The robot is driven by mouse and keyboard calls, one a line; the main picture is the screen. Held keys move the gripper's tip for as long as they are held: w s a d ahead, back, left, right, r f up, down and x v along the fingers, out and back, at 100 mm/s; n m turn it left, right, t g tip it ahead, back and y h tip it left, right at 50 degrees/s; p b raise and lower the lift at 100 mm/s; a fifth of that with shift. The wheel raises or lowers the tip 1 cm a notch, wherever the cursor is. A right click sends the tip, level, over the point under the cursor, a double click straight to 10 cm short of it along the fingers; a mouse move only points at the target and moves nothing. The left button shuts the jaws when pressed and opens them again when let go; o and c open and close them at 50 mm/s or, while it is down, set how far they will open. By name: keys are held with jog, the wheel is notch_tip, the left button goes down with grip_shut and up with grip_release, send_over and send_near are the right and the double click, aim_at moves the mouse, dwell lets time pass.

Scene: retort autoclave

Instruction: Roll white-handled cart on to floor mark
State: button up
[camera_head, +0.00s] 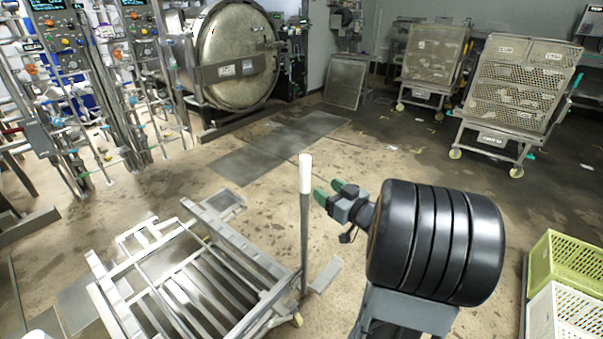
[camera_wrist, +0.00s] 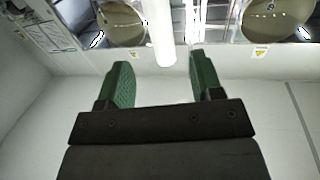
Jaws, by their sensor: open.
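The cart (camera_head: 190,285) is a low metal frame with slats at the lower left in the head view. Its upright post (camera_head: 304,240) at the right side carries a white handle (camera_head: 305,173). The white handle also shows in the wrist view (camera_wrist: 158,30), upright between and beyond the fingertips. My gripper (camera_head: 328,194) has green fingers and is just right of the handle. It is open and empty, with a gap on both sides of the handle. I cannot make out a clear floor mark; dark floor plates (camera_head: 285,145) lie beyond the cart.
A round autoclave door (camera_head: 235,60) stands at the back. Pipes and valves (camera_head: 90,90) fill the left. Two carts with perforated crates (camera_head: 515,90) stand at the back right. Green and white crates (camera_head: 565,265) are at the right edge. The middle floor is clear.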

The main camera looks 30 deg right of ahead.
aim_at(301, 172)
jog(key=x, duration=1.1)
jog(key=shift+w+a+p, duration=0.15)
jog(key=shift+w+p, duration=0.15)
jog(key=shift+p, duration=0.05)
jog(key=shift+c, duration=0.3)
grip_shut()
